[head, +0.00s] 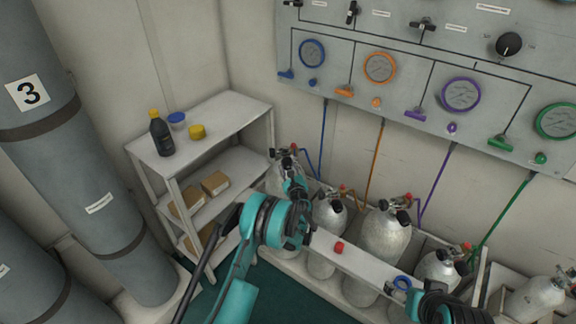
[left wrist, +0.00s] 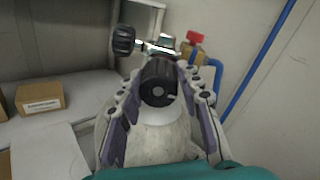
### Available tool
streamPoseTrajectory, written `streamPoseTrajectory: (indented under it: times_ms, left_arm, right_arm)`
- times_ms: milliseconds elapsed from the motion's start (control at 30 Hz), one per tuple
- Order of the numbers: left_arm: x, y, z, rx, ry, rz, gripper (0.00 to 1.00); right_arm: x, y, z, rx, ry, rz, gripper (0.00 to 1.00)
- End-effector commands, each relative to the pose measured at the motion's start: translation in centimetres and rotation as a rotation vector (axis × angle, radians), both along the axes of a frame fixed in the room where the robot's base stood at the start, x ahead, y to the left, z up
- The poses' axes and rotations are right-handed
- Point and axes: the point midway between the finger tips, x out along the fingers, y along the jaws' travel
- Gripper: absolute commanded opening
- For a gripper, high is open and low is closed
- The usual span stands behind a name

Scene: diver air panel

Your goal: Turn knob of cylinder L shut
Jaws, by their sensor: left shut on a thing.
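The leftmost grey cylinder (head: 273,182) stands in the rack by the shelf, largely hidden behind my left gripper (head: 294,182). In the left wrist view its pale shoulder (left wrist: 160,140) lies below a round black knob (left wrist: 160,82) with a light mark on its face. My left gripper (left wrist: 163,92) is shut on this knob, a finger on either side. A second black knob (left wrist: 124,40) and a red handle (left wrist: 194,38) on a brass fitting sit behind it. I cannot read a letter on the cylinder.
A shelf (head: 235,112) with bottle and boxes is close left. The gauge panel (head: 420,70) hangs above.

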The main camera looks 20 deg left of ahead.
Motion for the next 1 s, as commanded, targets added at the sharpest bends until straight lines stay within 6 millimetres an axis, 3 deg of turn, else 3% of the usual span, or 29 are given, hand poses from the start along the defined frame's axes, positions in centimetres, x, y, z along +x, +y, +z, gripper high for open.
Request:
streamPoseTrajectory:
  times_ms: [67, 100, 167, 567, 1000]
  left_arm:
    - [-0.1, -0.1, -0.2, -0.002, 0.001, -0.001, 0.06]
    - [-0.1, -0.1, -0.2, -0.002, 0.001, -0.001, 0.46]
    - [-0.1, -0.1, -0.1, -0.001, 0.0, -0.001, 0.56]
    - [-0.8, -0.5, 0.0, -0.001, 0.0, -0.001, 0.56]
    - [-8.6, -4.6, 0.1, -0.001, 0.0, -0.004, 0.56]
  right_arm:
    - [0.0, 0.0, 0.0, 0.0, 0.0, 0.0, 0.78]
    - [0.0, 0.0, 0.0, 0.0, 0.0, 0.0, 0.78]
    - [0.0, 0.0, 0.0, 0.0, 0.0, 0.0, 0.78]
    - [0.0, 0.0, 0.0, 0.0, 0.0, 0.0, 0.78]
    - [0.0, 0.0, 0.0, 0.0, 0.0, 0.0, 0.78]
